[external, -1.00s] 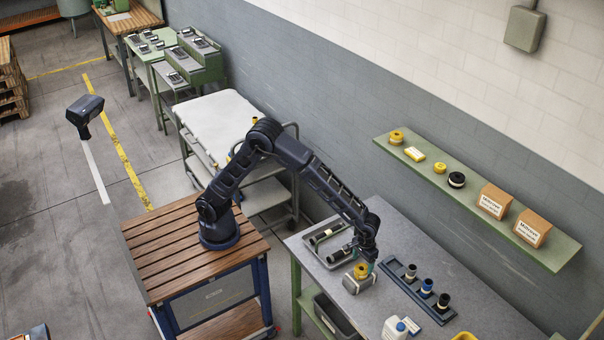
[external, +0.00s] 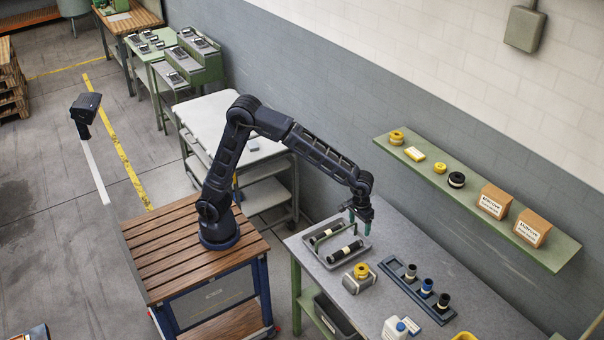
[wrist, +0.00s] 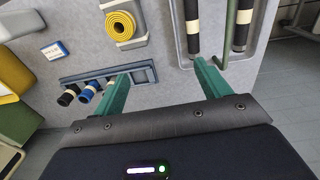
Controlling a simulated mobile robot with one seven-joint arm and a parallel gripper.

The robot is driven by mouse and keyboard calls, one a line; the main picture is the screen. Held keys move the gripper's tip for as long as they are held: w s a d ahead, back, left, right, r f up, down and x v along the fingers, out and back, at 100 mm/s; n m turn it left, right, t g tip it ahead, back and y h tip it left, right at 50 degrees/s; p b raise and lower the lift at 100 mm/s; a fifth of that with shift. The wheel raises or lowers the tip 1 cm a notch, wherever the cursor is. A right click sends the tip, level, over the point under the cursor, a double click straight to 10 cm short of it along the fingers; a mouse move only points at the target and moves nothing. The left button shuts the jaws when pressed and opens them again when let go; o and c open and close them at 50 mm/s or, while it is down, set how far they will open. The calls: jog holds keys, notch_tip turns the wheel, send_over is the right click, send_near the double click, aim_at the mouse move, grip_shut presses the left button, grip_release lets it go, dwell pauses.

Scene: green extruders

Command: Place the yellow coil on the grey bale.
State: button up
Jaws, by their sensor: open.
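The yellow coil (external: 361,270) rests on top of the grey bale (external: 354,285), near the front edge of the grey table. In the wrist view the coil (wrist: 119,25) lies flat on the bale (wrist: 137,42), with a pale strap showing. My gripper (external: 360,221) is open and empty, raised above the table near the tray, up and behind the coil and apart from it. Its two green fingers (wrist: 160,70) are spread in the wrist view.
A wall shelf (external: 471,207) holds boxes and other coils.

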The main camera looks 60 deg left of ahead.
jog(key=a+r+t, duration=0.1)
jog(key=a+r, duration=0.3)
jog(key=a, duration=0.6)
jog(key=a+r, duration=0.4)
jog(key=a, duration=0.6)
jog(key=a+r+t, duration=0.1)
jog(key=a+r, duration=0.3)
jog(key=a, duration=0.6)
jog(key=s+a+f+t, duration=0.1)
jog(key=s+a+t, duration=0.1)
jog(key=s+a, duration=1.5)
jog(key=a, duration=0.4)
jog(key=shift+s+a+f+y, duration=0.2)
jog(key=shift+f+y, duration=0.05)
jog(key=shift+y, duration=0.05)
